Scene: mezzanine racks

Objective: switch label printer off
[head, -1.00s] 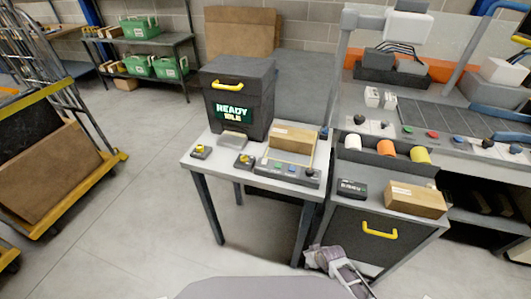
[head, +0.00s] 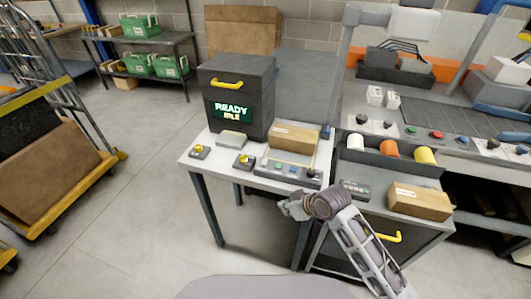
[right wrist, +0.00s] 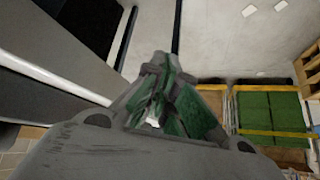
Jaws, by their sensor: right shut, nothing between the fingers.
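The label printer (head: 236,97) is a dark box with a yellow handle on the small white table. Its screen (head: 231,110) reads READY and IDLE. Two small boxes with yellow knobs, one on the left (head: 199,151) and one on the right (head: 244,161), sit in front of it. A grey control panel (head: 288,173) with coloured buttons and a dark knob lies at the table's front right. My right gripper (head: 287,207) is shut and empty, just in front of the table's front edge; its closed fingers also show in the right wrist view (right wrist: 165,75). My left gripper is out of view.
A cardboard box (head: 294,137) lies behind the panel. A cabinet to the right bears a small dark device (head: 354,190), another cardboard box (head: 420,202) and label rolls (head: 389,148). A loaded trolley (head: 60,180) stands at the left. Floor left of the table is clear.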

